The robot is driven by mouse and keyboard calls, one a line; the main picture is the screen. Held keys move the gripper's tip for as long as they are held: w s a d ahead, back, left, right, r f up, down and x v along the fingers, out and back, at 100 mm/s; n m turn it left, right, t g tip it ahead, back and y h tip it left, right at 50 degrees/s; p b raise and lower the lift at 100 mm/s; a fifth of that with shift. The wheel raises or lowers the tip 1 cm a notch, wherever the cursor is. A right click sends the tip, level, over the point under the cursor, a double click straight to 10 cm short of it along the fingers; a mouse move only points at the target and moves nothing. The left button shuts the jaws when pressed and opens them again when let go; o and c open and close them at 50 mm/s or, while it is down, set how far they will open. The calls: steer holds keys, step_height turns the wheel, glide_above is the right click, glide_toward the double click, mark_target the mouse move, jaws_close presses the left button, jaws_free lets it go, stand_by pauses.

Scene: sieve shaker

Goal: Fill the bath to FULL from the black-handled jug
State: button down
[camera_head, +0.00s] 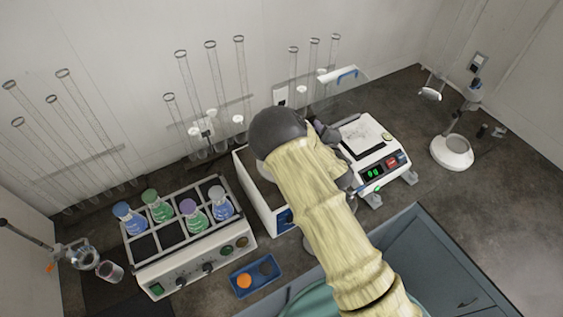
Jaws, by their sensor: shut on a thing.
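The bath appears to be the open white box (262,204) in the middle of the bench, with a blue patch on its front. My arm crosses over its right part, so its inside shows only in part and I cannot read a water level or a FULL mark. My gripper (328,134) is mostly hidden behind my arm, with only dark parts showing just right of the box's back corner. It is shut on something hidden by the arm. I cannot make out a black-handled jug.
A shaker with colored flasks (178,231) stands left of the box. A small blue tray (255,277) lies in front. A white balance-like device with a green display (372,150) stands right. Several glass tubes line the wall. A white-based stand (452,153) is at far right.

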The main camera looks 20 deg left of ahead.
steer(key=shift+w+d+f+m+y+b, duration=0.15)
steer(key=shift+w+d+m+b, duration=0.1)
steer(key=shift+d+m+b, duration=0.3)
steer(key=shift+w+d+m+y+b, duration=0.15)
steer(key=shift+w+d+m+b, duration=0.1)
steer(key=shift+d+m+b, duration=0.25)
steer(key=shift+r+m, duration=0.25)
steer(key=shift+m, duration=0.2)
steer(key=shift+s+a, duration=0.1)
steer(key=shift+a, duration=0.15)
steer(key=shift+d, duration=0.25)
